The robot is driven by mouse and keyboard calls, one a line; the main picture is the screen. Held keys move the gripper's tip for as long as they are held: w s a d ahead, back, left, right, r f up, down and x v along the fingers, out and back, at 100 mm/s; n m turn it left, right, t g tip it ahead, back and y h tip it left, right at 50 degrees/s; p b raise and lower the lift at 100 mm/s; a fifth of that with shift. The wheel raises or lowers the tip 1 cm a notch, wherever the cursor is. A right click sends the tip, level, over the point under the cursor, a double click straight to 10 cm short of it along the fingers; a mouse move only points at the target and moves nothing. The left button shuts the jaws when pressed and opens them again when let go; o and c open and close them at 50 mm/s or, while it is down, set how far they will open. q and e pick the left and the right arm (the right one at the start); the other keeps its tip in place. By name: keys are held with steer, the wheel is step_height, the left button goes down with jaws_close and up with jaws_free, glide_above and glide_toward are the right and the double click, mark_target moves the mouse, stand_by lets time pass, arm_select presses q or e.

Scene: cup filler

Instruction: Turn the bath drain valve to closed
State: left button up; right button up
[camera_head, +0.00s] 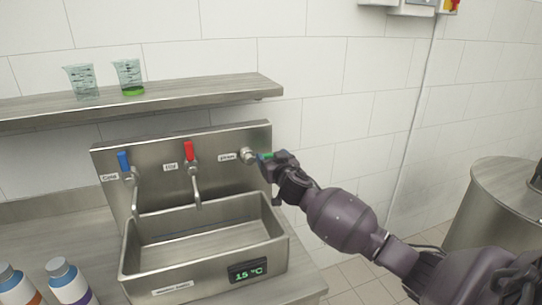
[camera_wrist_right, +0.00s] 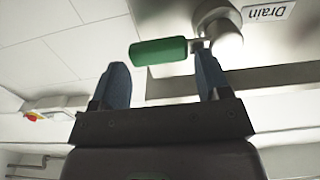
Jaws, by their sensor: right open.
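The drain valve (camera_head: 247,155) sits on the right of the steel back panel, beside a "Drain" label. In the right wrist view its green handle (camera_wrist_right: 160,52) points sideways from the round metal body (camera_wrist_right: 222,30). My right gripper (camera_head: 268,163) is at the handle in the head view and hides part of it. In the right wrist view my right gripper (camera_wrist_right: 157,82) is open, its two blue-grey fingers just short of the handle, with nothing between them. The steel bath (camera_head: 205,245) is below, its display reading 15 °C. My left gripper is not in view.
A cold tap with blue lever (camera_head: 123,160) and a hot tap with red lever (camera_head: 188,150) stand left of the valve. Two beakers (camera_head: 129,77) are on the shelf (camera_head: 200,92). Bottles (camera_head: 68,282) stand front left. A steel drum (camera_head: 500,215) is at right.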

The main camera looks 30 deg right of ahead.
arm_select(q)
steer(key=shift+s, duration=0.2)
arm_select(e)
steer(key=shift+w+d, duration=0.2)
steer(key=shift+w, duration=0.4)
steer(key=shift+c, duration=0.3)
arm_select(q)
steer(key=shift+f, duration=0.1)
arm_select(e)
steer(key=c, duration=0.9)
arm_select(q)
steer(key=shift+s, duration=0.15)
arm_select(e)
steer(key=shift+c, duration=0.2)
